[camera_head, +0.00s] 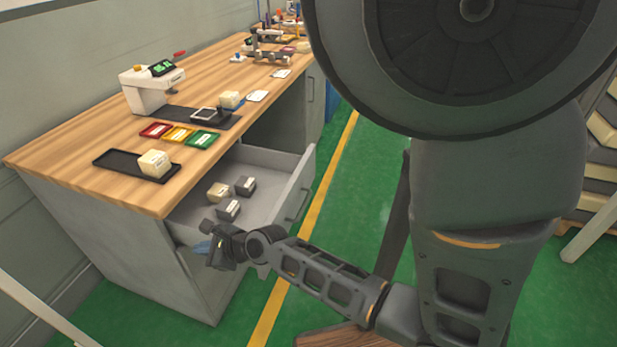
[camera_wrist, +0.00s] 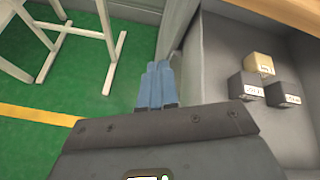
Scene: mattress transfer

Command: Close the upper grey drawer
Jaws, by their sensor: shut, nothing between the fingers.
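The upper grey drawer (camera_head: 302,180) is pulled out from the workbench, with its front panel standing away from the cabinet. Inside lie a tan block (camera_head: 219,192) and two dark grey blocks (camera_head: 245,186); they also show in the wrist view (camera_wrist: 249,87). My gripper (camera_head: 203,247) is at the drawer's near side, low beside its outer wall. In the wrist view its blue fingers (camera_wrist: 157,84) are together and empty, next to a grey panel at the drawer's edge. Whether they touch it, I cannot tell. My forearm hides the near lower corner of the drawer front.
The wooden worktop (camera_head: 75,145) holds a white scale (camera_head: 148,90), coloured trays (camera_head: 178,134) and a black tray (camera_head: 120,162) with a block. Green floor with a yellow line (camera_head: 318,205) is open beside the drawer. A white stand (camera_wrist: 108,45) is nearby.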

